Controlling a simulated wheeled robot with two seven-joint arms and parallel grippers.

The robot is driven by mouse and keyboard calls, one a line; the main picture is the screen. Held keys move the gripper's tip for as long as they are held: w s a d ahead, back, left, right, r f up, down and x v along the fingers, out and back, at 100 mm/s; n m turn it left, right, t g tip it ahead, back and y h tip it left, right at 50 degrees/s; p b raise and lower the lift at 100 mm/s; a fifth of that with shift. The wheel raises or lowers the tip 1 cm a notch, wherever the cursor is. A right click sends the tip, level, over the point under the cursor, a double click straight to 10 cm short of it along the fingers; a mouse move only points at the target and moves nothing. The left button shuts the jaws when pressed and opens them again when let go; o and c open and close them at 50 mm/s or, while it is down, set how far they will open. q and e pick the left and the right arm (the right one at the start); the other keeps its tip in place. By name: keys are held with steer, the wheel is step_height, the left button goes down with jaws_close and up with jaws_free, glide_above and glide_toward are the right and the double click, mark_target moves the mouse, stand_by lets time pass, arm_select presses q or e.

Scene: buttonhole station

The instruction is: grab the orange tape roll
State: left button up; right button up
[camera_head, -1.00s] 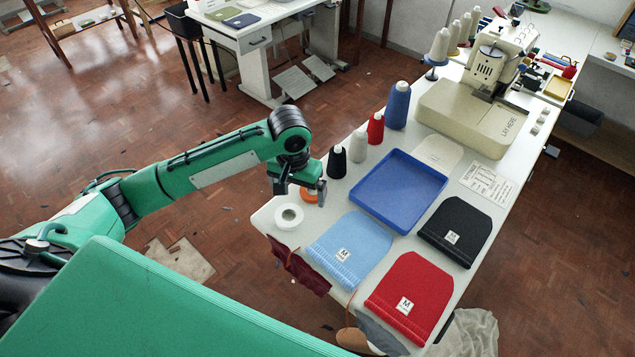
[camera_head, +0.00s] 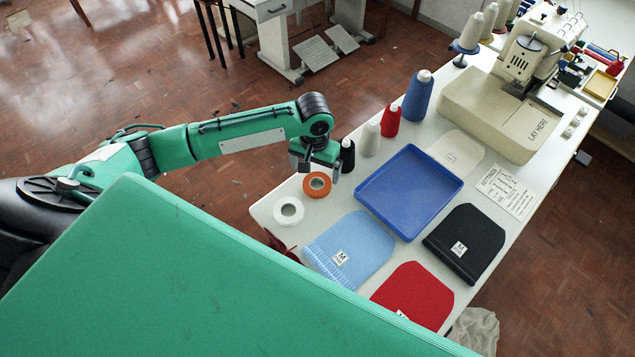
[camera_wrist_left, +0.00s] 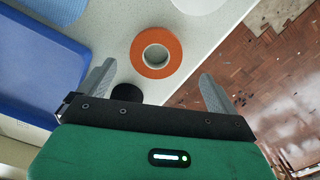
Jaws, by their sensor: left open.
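The orange tape roll (camera_head: 317,184) lies flat on the white table near its left edge, with a pale core. It also shows in the left wrist view (camera_wrist_left: 156,53), ahead of the fingers and between their lines. My left gripper (camera_head: 318,166) is open and empty, above the table just behind the roll in the head view. In the left wrist view my left gripper (camera_wrist_left: 160,78) has its two grey fingers wide apart, with nothing between them. My right gripper is not in view.
A white tape roll (camera_head: 289,211) lies beside the orange one. A black thread cone (camera_head: 347,155) stands close to my left gripper. A blue tray (camera_head: 410,190) lies to the right. Light blue (camera_head: 350,250), black (camera_head: 463,243) and red (camera_head: 415,295) knit pieces lie in front.

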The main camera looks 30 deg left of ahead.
mark_target(318, 185)
arm_select(q)
steer(key=shift+w+d+f+p, duration=0.15)
steer(key=shift+f+p, duration=0.1)
steer(key=shift+f, duration=0.35)
steer(key=shift+d+f+p, duration=0.1)
steer(key=shift+f+p, duration=0.15)
steer(key=shift+f, duration=0.3)
step_height(318, 185, down, 2)
steer(key=shift+w+f, duration=0.15)
steer(key=shift+f, duration=0.4)
steer(key=c, duration=1.1)
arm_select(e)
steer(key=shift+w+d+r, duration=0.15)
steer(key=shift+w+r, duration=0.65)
